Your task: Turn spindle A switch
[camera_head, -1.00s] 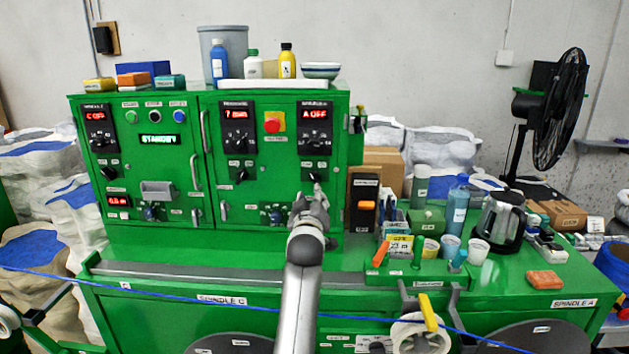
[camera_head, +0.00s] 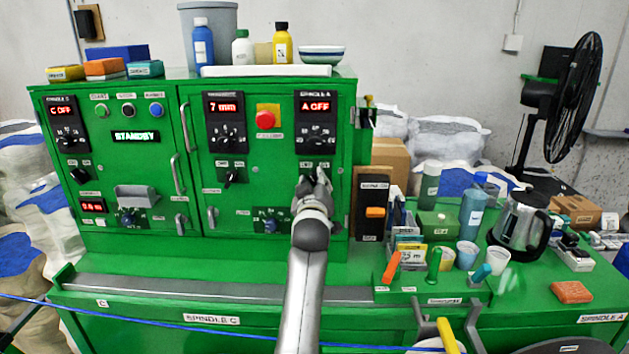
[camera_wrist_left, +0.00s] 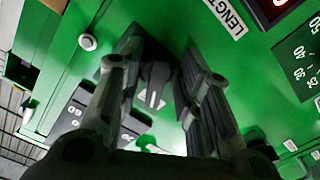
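The spindle A panel (camera_head: 315,147) is black, on the right of the green cabinet, with a red display (camera_head: 314,106) reading "A OFF". Its lower switch is mostly hidden behind my left gripper (camera_head: 314,186) in the head view. In the left wrist view, a dark knob (camera_wrist_left: 154,82) with a pale mark sits between the two spread fingers of my left gripper (camera_wrist_left: 157,92). The fingers are on either side of it, with small gaps showing; I cannot tell whether either one touches. My right gripper is not in view.
The middle panel (camera_head: 226,125) stands left of the spindle A panel, with a red button (camera_head: 267,118) between them. An orange-switch box (camera_head: 374,205) stands close right of my gripper. Cups, bottles and a kettle (camera_head: 520,220) crowd the bench's right. A blue cable (camera_head: 200,319) crosses in front.

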